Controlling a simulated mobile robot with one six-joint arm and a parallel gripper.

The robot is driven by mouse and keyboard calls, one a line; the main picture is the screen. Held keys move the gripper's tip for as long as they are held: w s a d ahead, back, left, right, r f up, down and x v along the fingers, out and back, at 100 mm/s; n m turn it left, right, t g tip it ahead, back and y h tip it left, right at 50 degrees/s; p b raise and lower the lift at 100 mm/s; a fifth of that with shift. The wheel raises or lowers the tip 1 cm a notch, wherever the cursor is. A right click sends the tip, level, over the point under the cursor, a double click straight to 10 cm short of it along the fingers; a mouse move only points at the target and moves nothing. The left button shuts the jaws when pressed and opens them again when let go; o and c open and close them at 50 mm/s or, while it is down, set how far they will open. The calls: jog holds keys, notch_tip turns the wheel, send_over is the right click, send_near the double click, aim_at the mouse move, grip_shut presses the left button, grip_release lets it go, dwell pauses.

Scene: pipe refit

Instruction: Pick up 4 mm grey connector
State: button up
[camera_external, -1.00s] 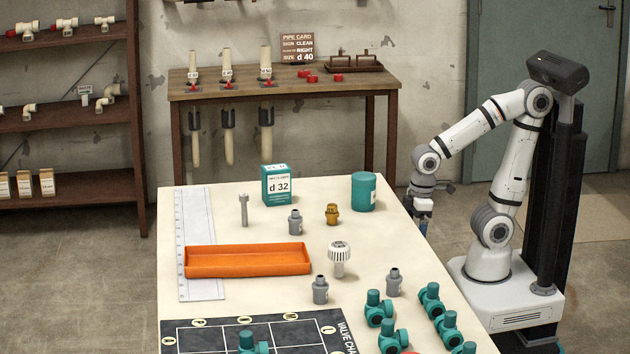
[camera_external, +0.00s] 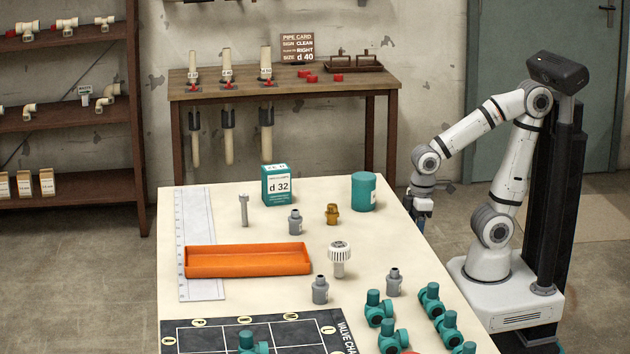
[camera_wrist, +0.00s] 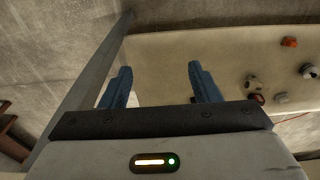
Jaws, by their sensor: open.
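Several small fittings stand on the cream table (camera_external: 235,290). Three are grey connectors: one near the middle back (camera_external: 295,222), one at the front (camera_external: 320,290) and one to its right (camera_external: 394,283). Their size marks are too small to read, so I cannot tell which is the 4 mm one. My gripper (camera_external: 419,222) hangs beside the table's right edge, well apart from all three. In the wrist view my gripper (camera_wrist: 159,82) has its two blue fingers spread, with nothing between them.
An orange tray (camera_external: 248,272) lies left of the connectors. A white ribbed fitting (camera_external: 339,258), a brass fitting (camera_external: 332,213) and a teal cylinder (camera_external: 364,192) stand nearby. Teal valves (camera_external: 378,308) crowd the front right. A teal box (camera_external: 277,185) stands at the back.

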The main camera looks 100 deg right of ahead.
notch_tip(320, 180, up, 52)
jog(key=s+r+t+p, duration=0.1)
jog(key=t+p, duration=0.2)
jog(key=p, duration=4.3)
jog(key=w+a+f+n+b, duration=0.2)
jog(key=w+a+b, duration=0.4)
jog(key=w, duration=0.7)
jog(key=n+g+y+b, duration=0.1)
jog(key=n+y+b, duration=0.2)
jog(key=n+b, duration=0.55)
send_over(322, 284)
jog(key=s+d+b, duration=0.1)
jog(key=d, duration=0.2)
notch_tip(322, 284, down, 31)
jog(key=m, duration=0.1)
jog(key=x, duration=0.2)
jog(key=p+x, duration=0.1)
jog(key=x, duration=0.1)
jog(key=s+x, duration=0.1)
jog(key=x, duration=0.2)
jog(key=shift+f, duration=0.15)
